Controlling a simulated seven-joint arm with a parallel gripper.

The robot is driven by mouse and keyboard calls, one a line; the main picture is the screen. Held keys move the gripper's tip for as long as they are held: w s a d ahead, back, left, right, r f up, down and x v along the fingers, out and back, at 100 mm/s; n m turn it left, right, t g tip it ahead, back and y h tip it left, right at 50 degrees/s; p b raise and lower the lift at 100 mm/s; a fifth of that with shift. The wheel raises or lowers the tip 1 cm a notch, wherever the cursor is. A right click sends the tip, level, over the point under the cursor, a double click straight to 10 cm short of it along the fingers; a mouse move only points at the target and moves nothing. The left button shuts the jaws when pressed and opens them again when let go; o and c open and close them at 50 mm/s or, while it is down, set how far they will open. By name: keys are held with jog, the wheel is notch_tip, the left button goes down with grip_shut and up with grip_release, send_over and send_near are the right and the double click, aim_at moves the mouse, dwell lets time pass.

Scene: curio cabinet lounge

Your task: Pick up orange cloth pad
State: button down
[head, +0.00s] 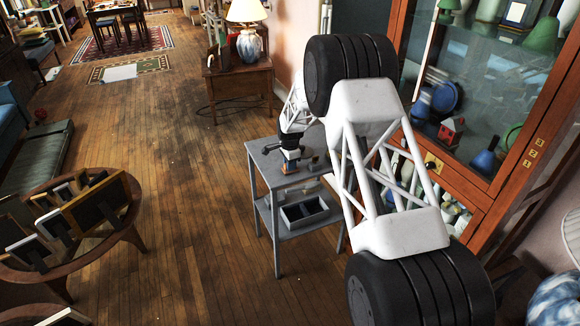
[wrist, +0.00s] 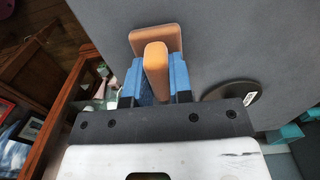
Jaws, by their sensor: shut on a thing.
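In the wrist view, my gripper (wrist: 156,82) has its blue fingertips closed on the sides of an upright orange-tan block, which I take as part of the orange cloth pad (wrist: 156,57). A wider, flat orange-tan piece shows just beyond the block; whether the two are joined I cannot tell. The grey tabletop lies behind them, and I cannot tell whether the pad touches it. In the head view, my gripper (head: 291,154) is low over the small grey table (head: 268,160); the pad is too small to make out clearly there.
A dark round disc (wrist: 230,98) with a white label lies on the tabletop right of my gripper. The glass-fronted cabinet (head: 497,195) stands close on the right. Open floor lies left of the table.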

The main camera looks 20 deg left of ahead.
jog(key=shift+r, duration=1.45)
jog(key=shift+s+r, duration=0.1)
jog(key=shift+r, duration=0.25)
jog(key=s+d+r, duration=0.1)
jog(key=s+d, duration=0.7)
jog(key=s, duration=0.5)
jog(key=shift+s+d+r, duration=0.15)
jog(key=shift+s, duration=0.1)
jog(key=c, duration=1.5)
grip_release()
grip_shut()
